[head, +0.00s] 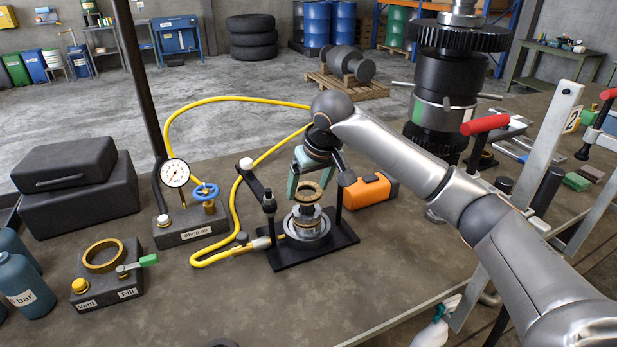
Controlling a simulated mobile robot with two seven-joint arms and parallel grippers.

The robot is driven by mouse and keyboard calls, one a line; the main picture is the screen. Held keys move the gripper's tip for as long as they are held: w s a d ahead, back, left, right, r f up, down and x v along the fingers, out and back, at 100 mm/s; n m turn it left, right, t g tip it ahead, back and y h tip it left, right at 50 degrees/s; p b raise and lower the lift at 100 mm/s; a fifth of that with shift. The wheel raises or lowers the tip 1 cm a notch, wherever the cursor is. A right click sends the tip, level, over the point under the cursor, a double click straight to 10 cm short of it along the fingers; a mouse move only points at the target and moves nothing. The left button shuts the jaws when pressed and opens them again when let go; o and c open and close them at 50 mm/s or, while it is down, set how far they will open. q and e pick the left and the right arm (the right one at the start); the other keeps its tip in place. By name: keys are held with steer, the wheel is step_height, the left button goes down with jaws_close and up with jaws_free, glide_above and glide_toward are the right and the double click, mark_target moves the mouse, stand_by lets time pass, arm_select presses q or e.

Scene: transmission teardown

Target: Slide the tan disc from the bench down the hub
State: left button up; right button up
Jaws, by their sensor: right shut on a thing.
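The tan disc (307,187) is a flat ring seen nearly level above the hub (307,224). My right gripper (308,182) comes down from above, its pale green fingers on either side of the disc, shut on it. The hub is a short stepped metal stack standing on a round base in a black fixture (338,241). The disc appears to be at or just over the hub's top; I cannot tell whether the hub passes into its hole. My left gripper is not in view.
Two thin black posts (269,215) rise from the fixture beside the hub. A yellow hose (233,205) curves around it on the left. An orange box (370,189) lies close behind right. A block with a brass ring (103,256) stands at left. The front bench is clear.

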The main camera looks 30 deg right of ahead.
steer(key=shift+f, duration=1.75)
steer(key=o, duration=1.3)
steer(key=shift+f, duration=0.1)
steer(key=shift+o, duration=0.2)
steer(key=b+v, duration=0.1)
steer(key=v, duration=1.1)
step_height(320, 180, up, 8)
steer(key=p, duration=0.1)
glide_above(309, 199)
steer(key=s, duration=0.3)
steer(key=shift+w+d+f, duration=0.1)
steer(key=shift+d+f, duration=0.15)
steer(key=shift+d, duration=0.2)
